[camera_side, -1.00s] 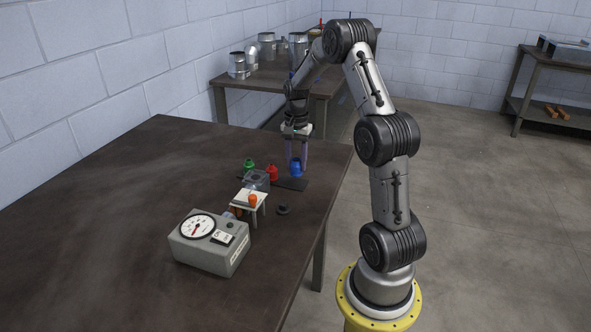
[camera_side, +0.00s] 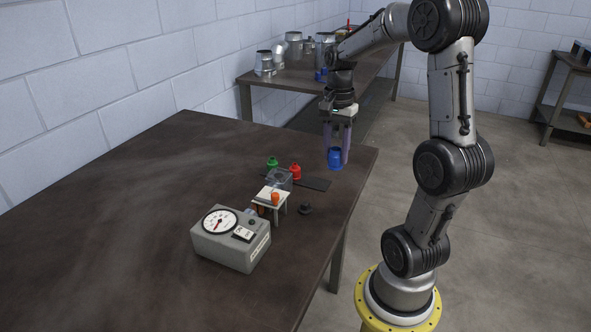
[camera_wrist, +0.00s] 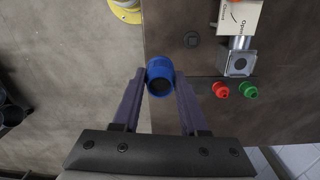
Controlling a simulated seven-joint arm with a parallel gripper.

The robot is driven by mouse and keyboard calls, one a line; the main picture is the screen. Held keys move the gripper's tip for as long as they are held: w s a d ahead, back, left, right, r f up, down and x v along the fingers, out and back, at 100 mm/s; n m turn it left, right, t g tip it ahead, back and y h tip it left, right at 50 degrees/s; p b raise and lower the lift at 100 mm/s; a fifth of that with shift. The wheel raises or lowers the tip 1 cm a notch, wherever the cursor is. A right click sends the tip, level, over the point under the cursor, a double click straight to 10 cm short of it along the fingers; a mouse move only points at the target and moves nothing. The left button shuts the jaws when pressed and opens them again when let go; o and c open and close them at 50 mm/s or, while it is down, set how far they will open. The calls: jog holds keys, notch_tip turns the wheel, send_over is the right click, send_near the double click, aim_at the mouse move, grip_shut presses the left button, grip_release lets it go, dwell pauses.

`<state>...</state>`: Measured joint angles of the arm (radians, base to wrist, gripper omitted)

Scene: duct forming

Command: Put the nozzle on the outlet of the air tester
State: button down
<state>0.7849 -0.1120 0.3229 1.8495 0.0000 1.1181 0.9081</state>
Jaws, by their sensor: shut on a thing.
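My gripper (camera_side: 337,145) is shut on the blue nozzle (camera_side: 335,158) and holds it past the right end of the dark strip. In the wrist view the blue nozzle (camera_wrist: 159,66) sits between my fingertips, its dark round opening facing the camera. The air tester (camera_side: 225,250) is a grey box with a round dial, at the front of the table. Behind it stand a white valve stand (camera_side: 268,193) with an orange handle and a grey block (camera_side: 279,176).
A red nozzle (camera_side: 295,170) and a green nozzle (camera_side: 272,162) stand near the block. The table's right edge runs close to my gripper. The left of the table is clear.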

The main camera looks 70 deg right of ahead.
jog(key=w+a+r+n, duration=0.1)
jog(key=w+a+r, duration=0.3)
jog(key=w, duration=0.1)
jog(key=w+d+f, duration=0.2)
jog(key=w, duration=0.1)
jog(key=w+d+f, duration=0.2)
jog(key=w+f, duration=0.1)
jog(key=w, duration=0.1)
jog(key=w+d+f, duration=0.2)
jog(key=w+f, duration=0.1)
jog(key=w, duration=0.1)
jog(key=shift+f, duration=0.15)
jog(key=shift+w+d+f, duration=0.25)
jog(key=shift+w+f, duration=0.15)
jog(key=shift+f, duration=0.25)
jog(key=shift+w+d+f, duration=0.1)
jog(key=shift+f, duration=0.8)
jog(key=shift+w+d+f, duration=0.1)
jog(key=shift+f, duration=0.8)
jog(key=shift+f, duration=0.15)
jog(key=shift+c, duration=2.2)
grip_release()
